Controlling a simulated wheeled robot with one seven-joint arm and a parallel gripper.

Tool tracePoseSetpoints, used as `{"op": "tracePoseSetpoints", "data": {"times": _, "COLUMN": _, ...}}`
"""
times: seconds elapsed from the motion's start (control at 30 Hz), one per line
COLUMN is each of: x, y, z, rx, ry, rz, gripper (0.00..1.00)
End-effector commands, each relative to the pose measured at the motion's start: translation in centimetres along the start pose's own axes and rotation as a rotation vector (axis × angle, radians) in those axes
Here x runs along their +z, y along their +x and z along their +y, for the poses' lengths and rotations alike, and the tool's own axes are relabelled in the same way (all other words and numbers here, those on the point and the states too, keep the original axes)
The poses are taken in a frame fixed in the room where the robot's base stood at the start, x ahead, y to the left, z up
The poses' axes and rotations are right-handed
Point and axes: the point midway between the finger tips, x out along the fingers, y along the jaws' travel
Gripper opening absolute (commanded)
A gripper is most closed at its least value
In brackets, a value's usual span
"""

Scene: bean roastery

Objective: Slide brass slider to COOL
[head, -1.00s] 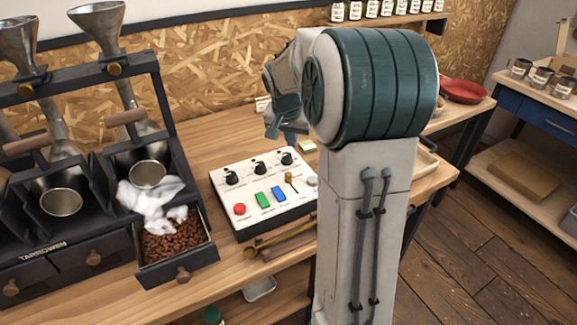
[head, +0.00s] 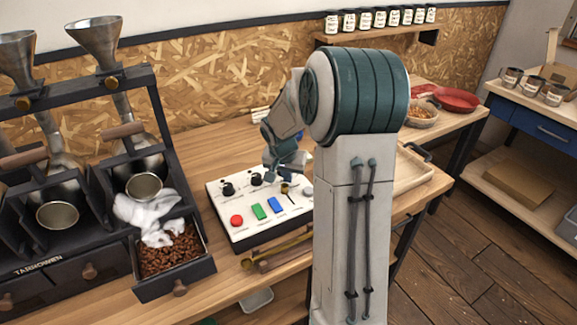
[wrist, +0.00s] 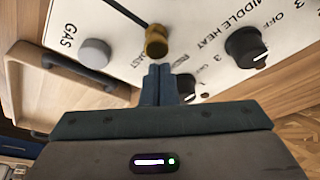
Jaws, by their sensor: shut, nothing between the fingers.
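The brass slider (head: 285,188) stands on the white control panel (head: 243,238), right of the blue button. In the wrist view the brass slider (wrist: 157,40) sits at one end of its dark slot, beside lettering that reads partly as "ROAST". The slot runs away from that end; the COOL lettering is not readable. My gripper (head: 283,178) is low over the panel's back part, behind the slider. In the wrist view my gripper (wrist: 158,68) is shut and empty, its fingertips close to the knob. I cannot tell whether they touch it.
Black dials (head: 228,188) stand along the panel's back. A red button (head: 237,220), a green button (head: 258,211) and a blue button (head: 274,204) line the front. A grey knob (wrist: 95,52) is near the slot. A bean drawer (head: 175,262) stands open at left.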

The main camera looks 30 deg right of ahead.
Motion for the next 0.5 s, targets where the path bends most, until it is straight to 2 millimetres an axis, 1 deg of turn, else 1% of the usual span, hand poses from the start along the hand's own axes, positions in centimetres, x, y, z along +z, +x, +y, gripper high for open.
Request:
{"op": "tracePoseSetpoints", "data": {"times": 0.1, "x": 0.80, "y": -0.48, "z": 0.05, "rx": 0.000, "ry": 0.001, "rz": 0.000, "gripper": 0.00}}
{"op": "tracePoseSetpoints", "data": {"times": 0.2, "x": 1.10, "y": -0.60, "z": 0.03, "rx": 0.000, "ry": 0.001, "rz": 0.000, "gripper": 0.00}}
{"op": "tracePoseSetpoints", "data": {"times": 0.5, "x": 1.17, "y": -0.62, "z": 0.02, "rx": 0.000, "ry": 0.000, "rz": 0.000, "gripper": 0.00}}
